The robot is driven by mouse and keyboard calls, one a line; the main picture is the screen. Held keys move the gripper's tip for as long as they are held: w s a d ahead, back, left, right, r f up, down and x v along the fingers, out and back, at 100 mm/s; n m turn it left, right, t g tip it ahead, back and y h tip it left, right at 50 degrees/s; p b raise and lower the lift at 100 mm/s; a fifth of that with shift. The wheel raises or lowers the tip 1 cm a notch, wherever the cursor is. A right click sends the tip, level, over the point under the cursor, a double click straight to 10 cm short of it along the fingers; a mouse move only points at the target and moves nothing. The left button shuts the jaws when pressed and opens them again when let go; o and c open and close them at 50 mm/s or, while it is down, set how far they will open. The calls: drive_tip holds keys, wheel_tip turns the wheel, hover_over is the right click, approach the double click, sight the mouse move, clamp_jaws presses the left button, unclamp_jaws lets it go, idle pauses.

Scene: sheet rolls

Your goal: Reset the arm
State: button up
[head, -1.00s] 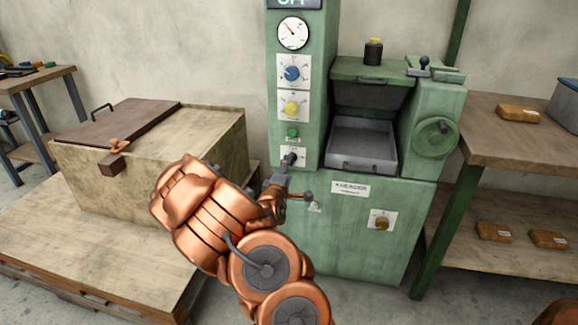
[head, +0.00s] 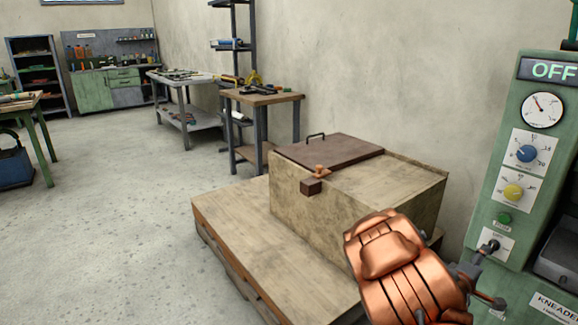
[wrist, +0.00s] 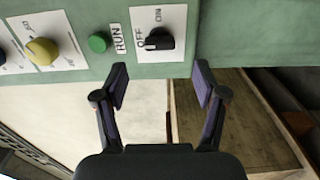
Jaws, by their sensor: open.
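My copper-coloured arm (head: 395,265) reaches toward the green kneader machine (head: 510,95) at the right of the head view. My gripper (wrist: 161,76) is open and empty in the wrist view, with its two dark fingers spread apart. It is close in front of the machine's panel, by the black OFF/ON switch (wrist: 160,40), which shows just beyond and between the fingertips. I cannot tell whether a finger touches the panel. The display (head: 552,70) above reads OFF.
A wooden crate (head: 415,200) with a brown lid (head: 335,150) stands on a low wooden platform (head: 245,220) left of my arm. A green button (wrist: 98,42) and yellow knob (wrist: 42,51) sit beside the switch. The concrete floor (head: 120,200) at left is open.

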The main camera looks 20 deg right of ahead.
drive_tip(key=w+a+r+m+y+p, duration=0.25)
drive_tip(key=a+y+p, duration=0.2)
drive_tip(key=a, duration=0.35)
drive_tip(key=w+a+r+m+y+p, duration=0.25)
drive_tip(key=a+r+p, duration=0.2)
drive_tip(key=a, duration=0.35)
drive_tip(key=s+a+r+g+y+p, duration=0.1)
drive_tip(key=s+a+r+y+p, duration=0.2)
drive_tip(key=a, duration=0.6)
drive_tip(key=s+a+r+g+y+p, duration=0.1)
drive_tip(key=a+r+y+p, duration=0.35)
drive_tip(key=a, duration=0.45)
drive_tip(key=s+a+r+g+y+p, duration=0.2)
drive_tip(key=s+a+r+p, duration=0.3)
drive_tip(key=s+a+r, duration=0.5)
drive_tip(key=s+a+r+g+p, duration=0.2)
drive_tip(key=s+r, duration=0.1)
drive_tip(key=s, duration=0.4)
drive_tip(key=s+a+r+n+g+p, duration=0.1)
drive_tip(key=s+a+r+g+p, duration=0.1)
drive_tip(key=s, duration=0.5)
wheel_tip(320, 180, up, 2)
drive_tip(key=shift+s+a+p, duration=0.15)
drive_tip(key=shift+a+p, duration=0.4)
drive_tip(key=shift+a, duration=0.3)
drive_tip(key=shift+y, duration=0.25)
